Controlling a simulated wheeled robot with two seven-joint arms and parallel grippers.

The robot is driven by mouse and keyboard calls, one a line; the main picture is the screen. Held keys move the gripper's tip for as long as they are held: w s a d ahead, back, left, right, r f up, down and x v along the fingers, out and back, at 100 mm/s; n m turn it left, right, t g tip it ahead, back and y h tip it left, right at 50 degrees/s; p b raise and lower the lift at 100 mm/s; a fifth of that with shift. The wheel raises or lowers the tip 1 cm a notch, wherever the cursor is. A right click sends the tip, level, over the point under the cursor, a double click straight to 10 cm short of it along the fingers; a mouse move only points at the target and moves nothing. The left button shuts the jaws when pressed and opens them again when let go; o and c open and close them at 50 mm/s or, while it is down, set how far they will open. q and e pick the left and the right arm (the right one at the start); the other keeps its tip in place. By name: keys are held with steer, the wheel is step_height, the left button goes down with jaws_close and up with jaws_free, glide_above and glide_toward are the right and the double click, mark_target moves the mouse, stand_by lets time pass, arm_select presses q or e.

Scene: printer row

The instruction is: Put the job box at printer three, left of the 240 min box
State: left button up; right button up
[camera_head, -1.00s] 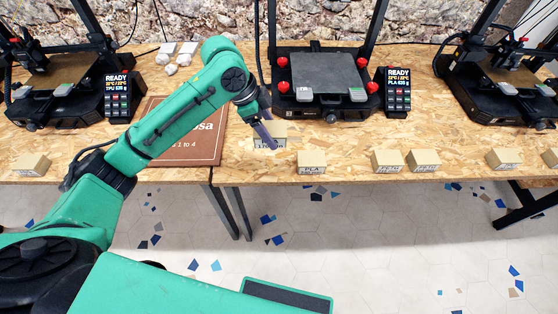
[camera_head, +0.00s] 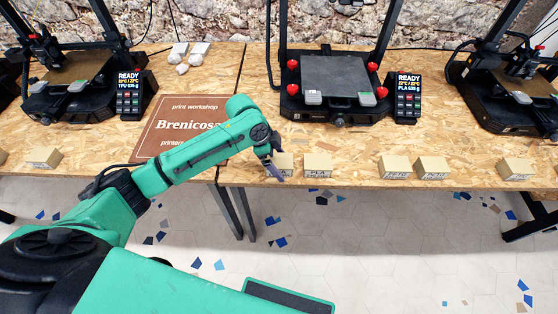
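A small tan cardboard box (camera_head: 286,160), apparently the job box, is at the table's front edge below the middle printer (camera_head: 336,85). My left gripper (camera_head: 276,167) is on it, with a purple-grey finger across its left part. The gripper seems shut on the box; the far finger is hidden. I cannot tell whether the box touches the table. Just right of it, with a narrow gap, stands another tan box (camera_head: 318,167). Further right two boxes (camera_head: 394,167) (camera_head: 432,168) stand close together. Their labels are too small to read, so I cannot pick out the 240 min box. My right gripper is not in view.
A brown sign (camera_head: 180,128) lies flat left of my gripper. More boxes stand at the front edge at left (camera_head: 44,157) and right (camera_head: 515,170). Other printers stand at left (camera_head: 75,85) and right (camera_head: 515,95). A status panel (camera_head: 407,97) stands beside the middle printer.

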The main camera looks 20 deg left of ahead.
arm_select(q)
steer(key=shift+r, duration=0.1)
steer(key=v, duration=1.2)
